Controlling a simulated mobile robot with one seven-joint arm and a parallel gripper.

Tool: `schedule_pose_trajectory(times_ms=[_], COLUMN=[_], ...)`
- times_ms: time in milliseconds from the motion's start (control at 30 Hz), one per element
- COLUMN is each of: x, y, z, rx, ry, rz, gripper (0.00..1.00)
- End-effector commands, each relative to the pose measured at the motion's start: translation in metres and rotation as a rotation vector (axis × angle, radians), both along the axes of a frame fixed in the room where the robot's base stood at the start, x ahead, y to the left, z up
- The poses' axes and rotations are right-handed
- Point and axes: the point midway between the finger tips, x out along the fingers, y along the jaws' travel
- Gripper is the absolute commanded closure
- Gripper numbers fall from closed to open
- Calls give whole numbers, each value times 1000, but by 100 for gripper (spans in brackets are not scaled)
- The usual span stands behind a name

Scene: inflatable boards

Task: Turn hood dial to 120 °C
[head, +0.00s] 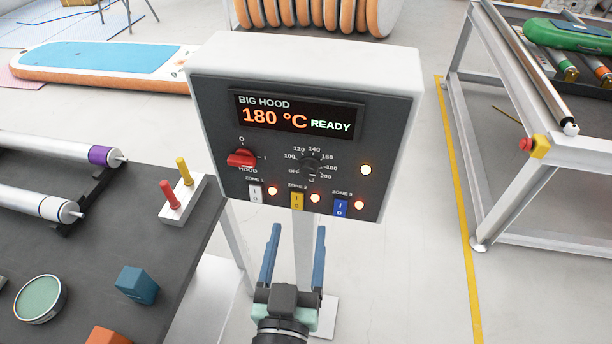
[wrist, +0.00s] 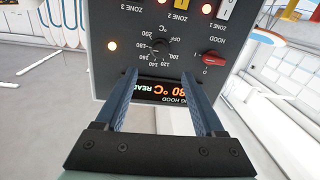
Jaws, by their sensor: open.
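The hood control box (head: 300,60) stands on a post in the middle of the head view. Its display (head: 298,115) reads BIG HOOD, 180 °C, READY. The black hood dial (head: 311,166) sits below the display, ringed by marks from OFF through 100, 120, 140, 160, 180 to 200. Its exact pointer direction is too small to tell. In the wrist view the panel is upside down, with the dial (wrist: 160,45) ahead of the fingertips. My gripper (head: 290,235) is open and empty, below the box in the head view and apart from the dial.
A red HOOD switch (head: 241,158) is left of the dial. White, yellow (head: 297,201) and blue (head: 341,207) zone switches with lit lamps sit below. A dark table (head: 100,250) with rollers is at left, a metal frame (head: 530,180) at right. Floor between box and frame is clear.

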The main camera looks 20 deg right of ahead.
Motion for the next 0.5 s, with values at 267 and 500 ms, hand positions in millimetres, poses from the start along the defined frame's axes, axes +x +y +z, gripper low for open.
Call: schedule_pose_trajectory(times_ms=[267, 500], x=[45, 81], y=[-25, -45], z=[6, 5], rx=[2, 2], ry=[-3, -3], rz=[-2, -2], gripper=[29, 29])
